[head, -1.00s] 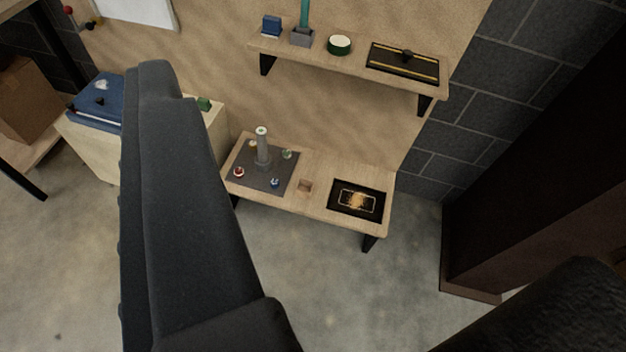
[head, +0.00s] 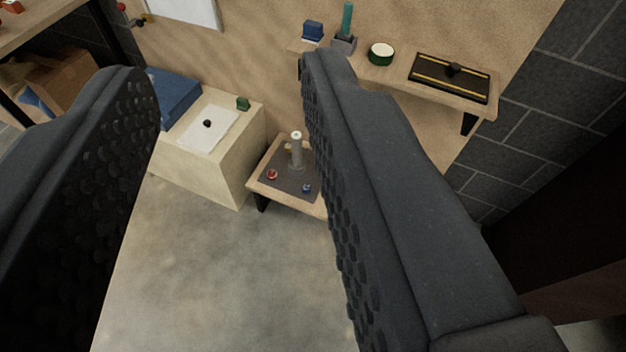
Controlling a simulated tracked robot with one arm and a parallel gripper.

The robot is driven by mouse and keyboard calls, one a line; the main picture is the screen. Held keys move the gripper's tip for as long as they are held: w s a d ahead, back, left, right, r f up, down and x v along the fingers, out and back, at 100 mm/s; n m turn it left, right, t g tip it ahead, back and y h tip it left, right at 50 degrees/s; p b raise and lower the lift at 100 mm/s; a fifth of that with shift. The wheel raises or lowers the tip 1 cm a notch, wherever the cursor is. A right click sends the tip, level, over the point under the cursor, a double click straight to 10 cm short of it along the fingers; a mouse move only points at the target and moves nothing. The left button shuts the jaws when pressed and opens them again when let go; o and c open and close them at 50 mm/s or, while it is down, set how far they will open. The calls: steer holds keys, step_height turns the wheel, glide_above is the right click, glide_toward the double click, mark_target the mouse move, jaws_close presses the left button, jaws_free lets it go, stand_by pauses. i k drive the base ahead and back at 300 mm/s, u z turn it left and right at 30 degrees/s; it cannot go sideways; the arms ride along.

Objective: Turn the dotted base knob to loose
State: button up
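A grey base plate (head: 284,182) with an upright pale post (head: 297,150) sits on the low wooden bench, a little below the picture's middle. Small knobs stand around the post: a red one (head: 271,174) at left and a blue one (head: 306,188) in front. A paler one shows partly behind the post. They are too small for me to tell which is dotted or how any is turned. My gripper (head: 228,72) is open and empty, its two dark studded fingers wide apart. The plate appears beside the right finger, which hides the plate's right edge and the rest of the bench.
A pale cabinet (head: 225,165) with a blue case (head: 172,98), a white panel (head: 208,129) and a green block (head: 243,104) stands left of the bench. A wall shelf (head: 375,75) above holds several items. Open concrete floor (head: 230,270) lies in front. A dark brick wall (head: 575,110) is at right.

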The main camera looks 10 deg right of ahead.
mark_target(306, 189)
steer(key=i, duration=0.85)
steer(key=u, duration=0.05)
